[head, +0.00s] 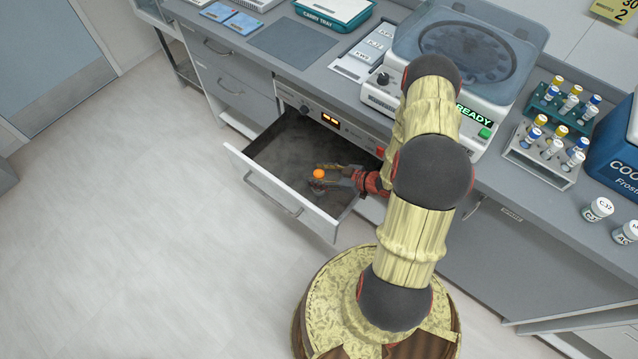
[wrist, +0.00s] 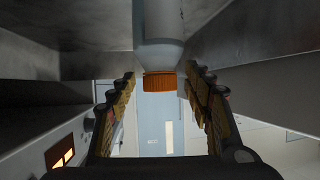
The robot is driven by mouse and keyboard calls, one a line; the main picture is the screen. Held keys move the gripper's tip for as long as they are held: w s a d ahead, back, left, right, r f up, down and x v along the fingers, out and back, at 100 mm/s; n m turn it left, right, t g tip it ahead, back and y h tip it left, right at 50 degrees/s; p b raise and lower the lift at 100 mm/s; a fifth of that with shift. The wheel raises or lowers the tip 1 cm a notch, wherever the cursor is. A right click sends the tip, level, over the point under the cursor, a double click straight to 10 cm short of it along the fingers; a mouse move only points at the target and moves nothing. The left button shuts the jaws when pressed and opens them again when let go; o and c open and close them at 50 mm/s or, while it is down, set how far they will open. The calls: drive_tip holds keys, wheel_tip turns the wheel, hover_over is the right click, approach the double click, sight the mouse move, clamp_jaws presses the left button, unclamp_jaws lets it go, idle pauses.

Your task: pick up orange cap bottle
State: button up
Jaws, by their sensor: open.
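In the wrist view the bottle (wrist: 158,45) has a pale body and an orange ribbed cap. My gripper (head: 325,175) reaches into the drawer from the right. In the wrist view the open fingers (wrist: 160,90) stand one on each side of the cap, with a gap to it on both sides. The bottle's far end is cut off by the wrist view's upper edge.
The drawer (head: 265,188) is pulled out, and its walls stand close around my gripper. A centrifuge (head: 465,60) marked READY, tube racks (head: 545,150), a blue cooler (head: 620,150) and white jars (head: 597,210) stand on the counter. Open floor lies at left.

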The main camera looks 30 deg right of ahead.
drive_tip(key=shift+c, duration=0.6)
drive_tip(key=c, duration=1.1)
clamp_jaws()
